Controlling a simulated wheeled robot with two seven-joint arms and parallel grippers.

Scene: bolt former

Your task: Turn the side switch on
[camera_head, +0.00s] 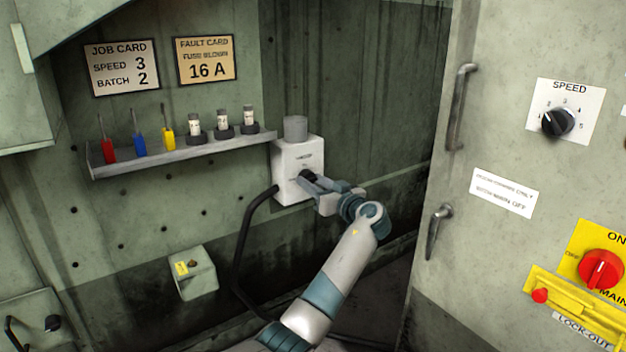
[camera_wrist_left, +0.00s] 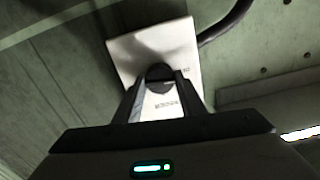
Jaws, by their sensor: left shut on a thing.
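The side switch is a white box (camera_head: 290,192) on the green wall, with a grey cylinder on top and a dark knob on its front. In the left wrist view the white box (camera_wrist_left: 126,50) fills the upper middle and the dark round knob (camera_wrist_left: 160,72) sits between the fingertips. My left gripper (camera_head: 309,179) reaches the box's front and is shut on the knob; it also shows in the left wrist view (camera_wrist_left: 161,88). The fingers partly hide the knob, so its setting cannot be read. My right gripper is in neither view.
A shelf (camera_head: 180,153) left of the box holds coloured tools and several fuses. A black cable (camera_head: 240,245) runs down from the box. A cabinet door (camera_head: 470,250) on the right carries a speed dial (camera_head: 558,121) and a red main switch (camera_head: 601,269).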

